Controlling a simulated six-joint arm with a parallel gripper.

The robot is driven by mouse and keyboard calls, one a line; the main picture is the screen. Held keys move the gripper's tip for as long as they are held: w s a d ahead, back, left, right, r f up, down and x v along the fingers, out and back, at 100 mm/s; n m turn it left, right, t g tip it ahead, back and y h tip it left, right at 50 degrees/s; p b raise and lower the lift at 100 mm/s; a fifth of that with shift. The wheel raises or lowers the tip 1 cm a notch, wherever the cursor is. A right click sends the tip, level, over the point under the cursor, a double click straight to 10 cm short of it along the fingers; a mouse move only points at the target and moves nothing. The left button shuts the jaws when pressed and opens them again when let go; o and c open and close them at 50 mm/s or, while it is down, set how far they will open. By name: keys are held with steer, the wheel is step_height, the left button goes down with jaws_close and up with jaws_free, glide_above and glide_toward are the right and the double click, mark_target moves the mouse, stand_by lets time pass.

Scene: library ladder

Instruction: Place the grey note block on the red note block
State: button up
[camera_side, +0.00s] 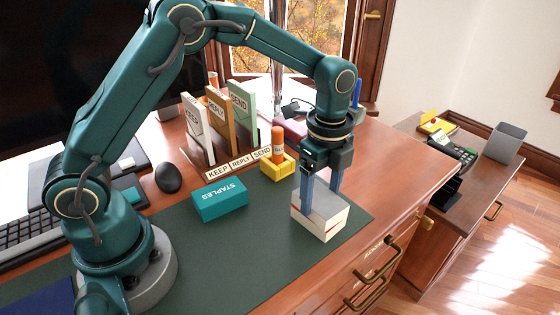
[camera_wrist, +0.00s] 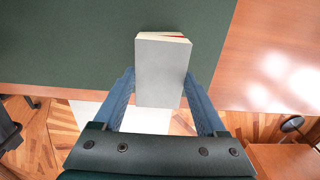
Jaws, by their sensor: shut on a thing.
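The grey note block (camera_side: 323,204) has a grey top and pale page sides. My gripper (camera_side: 322,192) points down, with its blue fingers closed on two opposite sides of it. The red note block (camera_side: 322,231) is directly below, with pale page sides and a thin red line at the seam. The two look stacked; whether they fully touch is unclear. In the wrist view, the grey block (camera_wrist: 162,75) sits between the fingers (camera_wrist: 159,90). A thin red wedge of the red block (camera_wrist: 178,38) shows past its far edge, so the two are slightly out of line.
The stack is near the front edge of the dark green desk mat (camera_side: 265,255). A teal Staples box (camera_side: 220,199) lies to the left. A yellow holder (camera_side: 278,170) with an orange cylinder and a keep/reply/send letter rack (camera_side: 215,140) stand behind.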

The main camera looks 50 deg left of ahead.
mark_target(321, 198)
steer(key=shift+f, duration=0.1)
steer(key=o, duration=1.3)
steer(key=shift+o, duration=0.2)
step_height(321, 198, up, 11)
steer(key=s+a+r+n+t, duration=0.3)
steer(key=s+a+r+n, duration=0.15)
steer(key=s+n, duration=0.3)
steer(key=s+a+f+n+t, duration=0.1)
steer(key=s+f+n, duration=0.3)
steer(key=s+n, duration=0.5)
steer(key=shift+a+n+t, duration=0.15)
steer(key=shift+n+t, duration=0.6)
steer(key=shift+t, duration=0.05)
